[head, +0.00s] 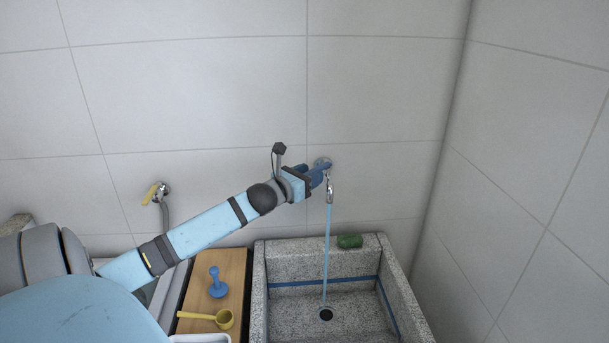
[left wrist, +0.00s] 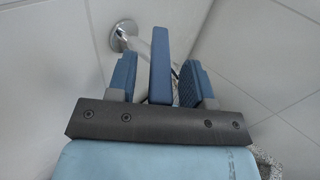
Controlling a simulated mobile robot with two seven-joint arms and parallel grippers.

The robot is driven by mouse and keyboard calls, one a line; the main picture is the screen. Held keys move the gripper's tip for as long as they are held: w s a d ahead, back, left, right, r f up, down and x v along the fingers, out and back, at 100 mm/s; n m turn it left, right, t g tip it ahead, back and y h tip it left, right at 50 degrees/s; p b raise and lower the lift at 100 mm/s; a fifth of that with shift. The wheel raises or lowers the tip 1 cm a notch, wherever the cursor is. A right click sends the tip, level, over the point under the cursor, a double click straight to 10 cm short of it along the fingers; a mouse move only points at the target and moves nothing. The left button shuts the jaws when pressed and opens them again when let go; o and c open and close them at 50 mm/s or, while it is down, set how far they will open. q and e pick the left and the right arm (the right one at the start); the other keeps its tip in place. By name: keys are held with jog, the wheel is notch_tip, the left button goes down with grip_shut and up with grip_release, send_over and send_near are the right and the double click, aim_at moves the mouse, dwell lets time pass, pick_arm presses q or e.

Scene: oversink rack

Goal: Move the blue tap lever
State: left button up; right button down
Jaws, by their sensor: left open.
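The blue tap lever (left wrist: 160,65) stands between the two fingers of my left gripper (left wrist: 158,80) in the left wrist view, with a gap on each side. My left gripper is open around it. In the head view the left gripper (head: 314,179) is at the wall tap and hides part of the lever. The chrome tap (head: 330,190) has its spout pointing down, and a stream of water (head: 326,245) runs from it into the sink. The tap's round wall plate (left wrist: 124,35) shows behind the fingers. My right gripper is not in view.
The speckled stone sink (head: 259,290) has a blue stripe inside, a drain (head: 326,314) and a green sponge (head: 349,241) on its back rim. A wooden board (head: 237,268) left of it holds a blue plunger-like object (head: 217,284) and a yellow scoop (head: 222,319). Another tap with a yellow lever (head: 151,193) is further left.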

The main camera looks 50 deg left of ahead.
pick_arm(q)
jog(key=shift+s+f, duration=0.1)
jog(key=shift+s, duration=0.45)
jog(key=s+b, duration=0.1)
jog(key=s, duration=1.1)
jog(key=shift+s+d+b, duration=0.3)
jog(key=shift+s+d, duration=0.05)
